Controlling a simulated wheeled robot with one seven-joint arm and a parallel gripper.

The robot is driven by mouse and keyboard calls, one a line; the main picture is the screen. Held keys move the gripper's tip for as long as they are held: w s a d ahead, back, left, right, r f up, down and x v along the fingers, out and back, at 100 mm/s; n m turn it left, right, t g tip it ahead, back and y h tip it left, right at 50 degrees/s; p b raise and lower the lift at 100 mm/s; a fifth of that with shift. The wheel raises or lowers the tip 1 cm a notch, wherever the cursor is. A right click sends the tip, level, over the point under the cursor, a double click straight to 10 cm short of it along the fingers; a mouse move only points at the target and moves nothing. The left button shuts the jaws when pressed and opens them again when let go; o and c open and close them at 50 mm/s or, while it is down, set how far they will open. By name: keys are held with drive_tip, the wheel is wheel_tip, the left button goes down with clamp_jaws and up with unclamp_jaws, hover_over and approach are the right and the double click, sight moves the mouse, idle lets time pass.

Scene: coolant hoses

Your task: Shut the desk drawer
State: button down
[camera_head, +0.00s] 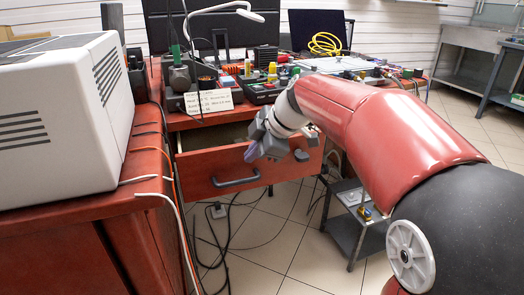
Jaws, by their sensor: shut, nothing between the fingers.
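The desk drawer (203,166) has a red-orange front panel with a dark bar handle (236,183). It stands pulled out from under the desk top, and part of its light inside shows behind the front panel. My gripper (250,154) is shut and empty. In the picture it overlaps the upper middle of the drawer front, above and right of the handle. I cannot tell whether it touches the panel. My wrist and gripper hide part of the panel's upper edge and of the drawer's inside.
The red desk (190,122) carries tools, a handwritten card (209,101), a lamp (225,9) and a yellow coiled hose (325,44). A white machine (60,120) stands at left. Loose cables (228,235) hang and lie on the tiled floor below the drawer. A small grey stand (350,235) is at right.

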drive_tip(key=shift+w+a, duration=0.15)
drive_tip(key=shift+w, duration=0.5)
drive_tip(key=w+a+p, duration=0.2)
drive_tip(key=w+p, duration=0.1)
drive_tip(key=w, duration=0.6)
drive_tip(key=shift+w+a, duration=0.25)
drive_tip(key=shift+a, duration=0.15)
